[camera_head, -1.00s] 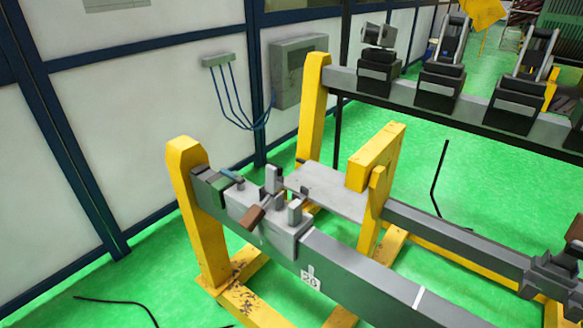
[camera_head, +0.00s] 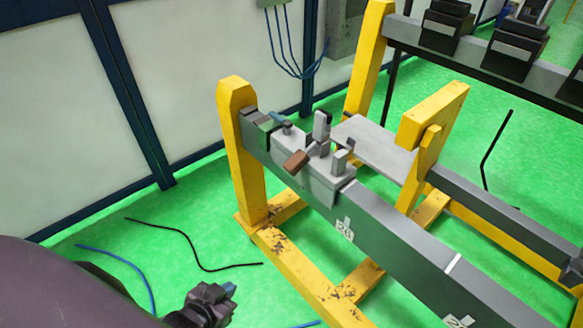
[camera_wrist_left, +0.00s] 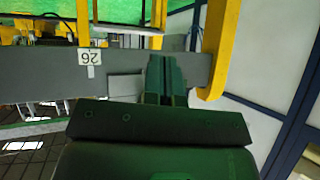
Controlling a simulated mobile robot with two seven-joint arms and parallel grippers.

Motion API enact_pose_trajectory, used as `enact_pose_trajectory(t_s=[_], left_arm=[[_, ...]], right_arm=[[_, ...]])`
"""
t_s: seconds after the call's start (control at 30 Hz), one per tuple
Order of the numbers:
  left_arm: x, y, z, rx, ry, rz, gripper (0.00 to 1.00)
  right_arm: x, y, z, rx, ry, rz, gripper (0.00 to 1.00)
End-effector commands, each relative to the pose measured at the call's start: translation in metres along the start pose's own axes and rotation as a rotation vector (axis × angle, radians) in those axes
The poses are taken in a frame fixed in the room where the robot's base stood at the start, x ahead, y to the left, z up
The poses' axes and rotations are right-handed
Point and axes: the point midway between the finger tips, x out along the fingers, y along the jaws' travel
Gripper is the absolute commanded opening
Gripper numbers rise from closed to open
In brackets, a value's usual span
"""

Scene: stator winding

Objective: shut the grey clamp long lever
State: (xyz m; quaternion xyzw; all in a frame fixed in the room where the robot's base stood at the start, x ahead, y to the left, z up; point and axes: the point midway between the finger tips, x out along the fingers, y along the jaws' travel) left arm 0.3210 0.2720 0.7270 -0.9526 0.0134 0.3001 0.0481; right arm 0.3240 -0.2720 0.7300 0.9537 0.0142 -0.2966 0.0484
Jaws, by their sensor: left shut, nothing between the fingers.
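The grey clamp (camera_head: 322,180) sits on the left end of the dark grey beam. A grey upright piece (camera_head: 321,127) stands on it, and a brown block (camera_head: 297,160) tilts out at its near side. I cannot tell for certain which part is the long lever. My left gripper (camera_head: 229,290) is low at the bottom left, below and apart from the clamp. In the left wrist view its fingers (camera_wrist_left: 165,78) are together and empty, in front of the beam. A light grey block (camera_wrist_left: 125,87) beside them is partly hidden. My right gripper is not in view.
The dark grey beam (camera_head: 395,228) runs to the lower right on yellow posts (camera_head: 241,150). A grey plate (camera_head: 375,143) lies behind the clamp. A second beam with black blocks (camera_head: 447,25) stands at the back. Green floor (camera_head: 210,215) is open at the left, with loose cables (camera_head: 190,240).

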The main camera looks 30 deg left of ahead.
Motion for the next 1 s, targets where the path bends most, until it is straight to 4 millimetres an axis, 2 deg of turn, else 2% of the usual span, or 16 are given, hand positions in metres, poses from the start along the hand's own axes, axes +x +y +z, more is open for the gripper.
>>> enact_pose_trajectory(t_s=[0.03,0.17,0.27,0.4,0.6,0.7,0.77,1.0], left_arm=[[0.0,0.0,0.0,0.0,0.0,0.0,0.03],[0.006,-0.001,-0.013,0.009,0.024,0.004,0.23],[0.018,-0.005,-0.041,0.048,0.076,0.015,0.38],[0.042,-0.015,-0.102,0.138,0.194,0.054,0.6],[0.061,-0.025,-0.19,0.221,0.406,0.131,0.6],[0.064,-0.029,-0.224,0.235,0.504,0.169,0.6],[0.063,-0.03,-0.234,0.227,0.549,0.191,0.6],[0.057,-0.029,-0.241,0.169,0.636,0.222,0.6]], right_arm=[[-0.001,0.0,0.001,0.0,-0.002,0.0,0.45],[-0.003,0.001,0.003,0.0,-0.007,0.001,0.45],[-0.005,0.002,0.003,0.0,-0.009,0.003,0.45],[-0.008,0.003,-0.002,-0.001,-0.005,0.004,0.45],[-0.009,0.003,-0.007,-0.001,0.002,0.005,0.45],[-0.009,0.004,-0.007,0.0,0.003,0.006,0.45],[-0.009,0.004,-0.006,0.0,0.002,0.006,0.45],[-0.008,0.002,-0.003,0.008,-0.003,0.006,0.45]])
